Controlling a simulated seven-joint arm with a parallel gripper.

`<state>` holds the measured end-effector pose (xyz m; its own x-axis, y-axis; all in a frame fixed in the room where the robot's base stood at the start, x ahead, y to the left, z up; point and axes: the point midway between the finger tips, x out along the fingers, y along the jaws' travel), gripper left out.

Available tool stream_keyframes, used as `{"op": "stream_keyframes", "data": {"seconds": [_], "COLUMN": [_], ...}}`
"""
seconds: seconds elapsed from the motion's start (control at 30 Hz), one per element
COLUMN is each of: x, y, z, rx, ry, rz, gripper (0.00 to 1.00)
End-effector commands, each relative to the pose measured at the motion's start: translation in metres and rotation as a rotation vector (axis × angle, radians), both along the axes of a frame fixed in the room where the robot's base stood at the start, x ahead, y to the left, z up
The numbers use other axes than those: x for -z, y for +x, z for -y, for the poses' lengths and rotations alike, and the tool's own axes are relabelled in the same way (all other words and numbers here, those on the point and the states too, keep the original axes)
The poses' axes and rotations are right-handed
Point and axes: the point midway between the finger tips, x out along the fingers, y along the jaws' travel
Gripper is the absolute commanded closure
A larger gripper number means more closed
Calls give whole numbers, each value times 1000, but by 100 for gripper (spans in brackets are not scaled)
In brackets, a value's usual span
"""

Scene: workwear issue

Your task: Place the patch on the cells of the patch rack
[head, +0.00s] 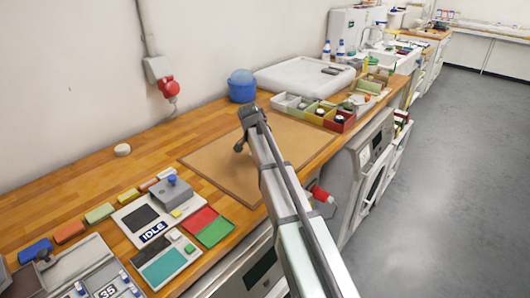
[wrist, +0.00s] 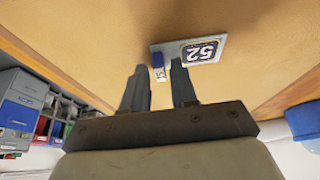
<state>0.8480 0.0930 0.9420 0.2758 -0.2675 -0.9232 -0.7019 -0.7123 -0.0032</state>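In the wrist view, a small grey-blue plate bearing a dark blue patch marked 52 (wrist: 200,50) lies on the tan mat (wrist: 100,30). A small blue and white piece is at its left end, near my fingertips. My gripper (wrist: 160,68) is open, with a clear gap between its fingers; it is just short of the plate or over its edge, I cannot tell which. In the head view, my gripper (head: 245,135) is over the mat (head: 215,160), and the plate does not show there. I cannot single out the patch rack for certain.
Divided colored bins (head: 320,112) stand behind the mat, with a white tray (head: 305,75) and a blue round container (head: 242,87) nearby. Devices, including one marked IDLE (head: 150,212), and colored blocks fill the near left. A white disc (head: 122,149) lies on the open wooden counter.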

Motion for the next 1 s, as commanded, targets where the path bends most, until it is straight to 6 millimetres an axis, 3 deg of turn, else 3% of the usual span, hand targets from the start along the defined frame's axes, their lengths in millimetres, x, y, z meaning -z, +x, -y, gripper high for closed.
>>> {"op": "stream_keyframes", "data": {"seconds": [0.47, 1.0], "x": [-8, -90], "y": [-1, -25], "z": [-2, -26], "rx": [0, -1], "ry": [0, 1], "rz": [0, 2], "gripper": [64, 64]}}
